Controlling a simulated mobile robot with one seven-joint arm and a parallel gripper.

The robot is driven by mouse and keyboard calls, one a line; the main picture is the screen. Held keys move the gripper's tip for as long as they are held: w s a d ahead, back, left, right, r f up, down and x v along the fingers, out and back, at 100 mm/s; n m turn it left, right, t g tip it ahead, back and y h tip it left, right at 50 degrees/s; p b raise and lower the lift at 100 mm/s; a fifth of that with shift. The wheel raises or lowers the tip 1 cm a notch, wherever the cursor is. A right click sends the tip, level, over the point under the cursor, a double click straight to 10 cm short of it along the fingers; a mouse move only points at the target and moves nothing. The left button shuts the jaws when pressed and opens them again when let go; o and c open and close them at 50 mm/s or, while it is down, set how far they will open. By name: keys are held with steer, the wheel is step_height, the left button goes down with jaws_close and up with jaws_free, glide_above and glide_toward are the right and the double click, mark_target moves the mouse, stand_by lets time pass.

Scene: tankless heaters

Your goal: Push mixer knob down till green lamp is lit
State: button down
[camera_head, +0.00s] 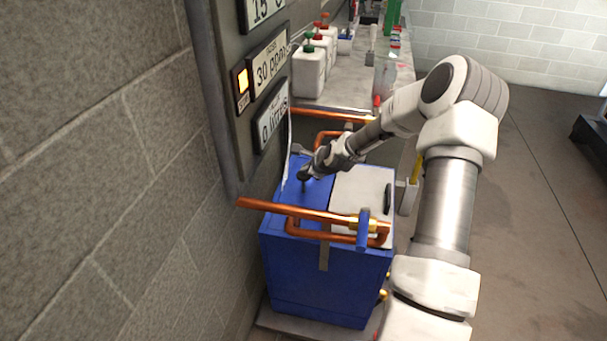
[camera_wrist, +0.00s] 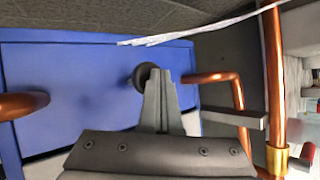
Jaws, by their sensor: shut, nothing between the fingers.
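The mixer knob (camera_head: 303,177) is a small dark round knob on a thin stem, above the blue top of the tank (camera_head: 320,283). My gripper (camera_head: 311,171) is shut and empty, with its fingertips at the knob. In the wrist view the knob (camera_wrist: 142,74) shows just left of and partly behind my closed fingertips (camera_wrist: 160,72). I cannot tell whether they touch. A square lamp (camera_head: 242,81) on the wall panel glows yellow-orange. I see no lit green lamp.
Copper pipes (camera_head: 300,210) cross the near side of the tank top, with another copper pipe (camera_wrist: 275,70) at the wrist view's right. A white lid (camera_head: 358,190) covers the tank's right part. Wall displays (camera_head: 270,63) hang at left. White bottles (camera_head: 309,72) stand on the counter behind.

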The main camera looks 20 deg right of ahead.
mark_target(306, 180)
steer(key=shift+s+f+b, duration=0.1)
steer(key=shift+f+b, duration=1.55)
steer(key=shift+f, duration=0.8)
stand_by(1.4)
steer(key=shift+r, duration=0.1)
steer(key=shift+r+p, duration=1.95)
steer(key=shift+r, duration=1.05)
steer(key=shift+r, duration=0.1)
step_height(306, 180, up, 5)
steer(key=p, duration=0.3)
steer(key=shift+f, duration=0.2)
steer(key=shift+r, duration=0.1)
